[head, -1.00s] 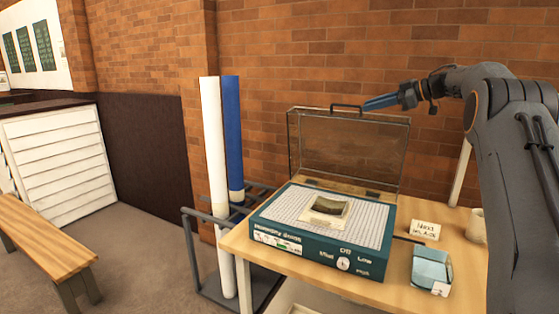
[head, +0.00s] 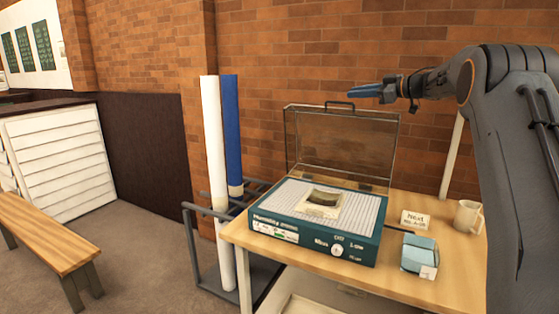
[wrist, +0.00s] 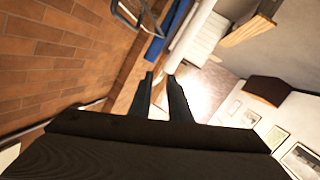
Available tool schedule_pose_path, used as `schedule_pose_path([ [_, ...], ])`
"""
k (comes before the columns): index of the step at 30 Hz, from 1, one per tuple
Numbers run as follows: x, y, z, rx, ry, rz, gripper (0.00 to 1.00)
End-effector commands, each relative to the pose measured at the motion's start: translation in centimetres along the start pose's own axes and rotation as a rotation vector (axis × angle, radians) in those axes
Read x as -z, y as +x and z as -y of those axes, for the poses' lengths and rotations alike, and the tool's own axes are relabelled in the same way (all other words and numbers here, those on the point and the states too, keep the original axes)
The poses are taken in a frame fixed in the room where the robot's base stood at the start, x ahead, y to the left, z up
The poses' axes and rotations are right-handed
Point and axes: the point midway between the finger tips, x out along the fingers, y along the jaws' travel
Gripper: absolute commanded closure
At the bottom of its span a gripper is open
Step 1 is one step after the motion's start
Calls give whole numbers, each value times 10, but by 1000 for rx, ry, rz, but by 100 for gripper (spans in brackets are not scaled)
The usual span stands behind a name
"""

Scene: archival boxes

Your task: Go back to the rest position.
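My gripper (head: 366,91) is raised in the air to the right of and above the open clear lid (head: 345,150) of the humidity box, pointing left. In the wrist view the two fingers (wrist: 160,92) stand apart with nothing between them. The box (head: 316,243) sits on the wooden table (head: 450,245). My gripper holds nothing.
A card sign (head: 415,219), a cream mug (head: 467,217) and a small blue box (head: 418,254) stand at the table's right. White (head: 212,150) and blue (head: 232,130) rolls stand in a rack at left. A brick wall is behind. A wooden bench (head: 45,232) is far left.

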Motion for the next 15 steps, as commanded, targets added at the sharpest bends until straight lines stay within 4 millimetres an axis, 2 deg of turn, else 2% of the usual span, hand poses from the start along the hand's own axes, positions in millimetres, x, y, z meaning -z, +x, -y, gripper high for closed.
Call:
schedule_pose_path([
  [4, 11, 10, -2, -118, 35, -23, 83],
  [8, 11, 14, 0, -267, 96, -8, 83],
  [11, -3, 10, 12, -398, 168, 51, 83],
  [14, -31, -3, 38, -511, 255, 154, 83],
  [15, -44, -10, 53, -547, 291, 206, 83],
])
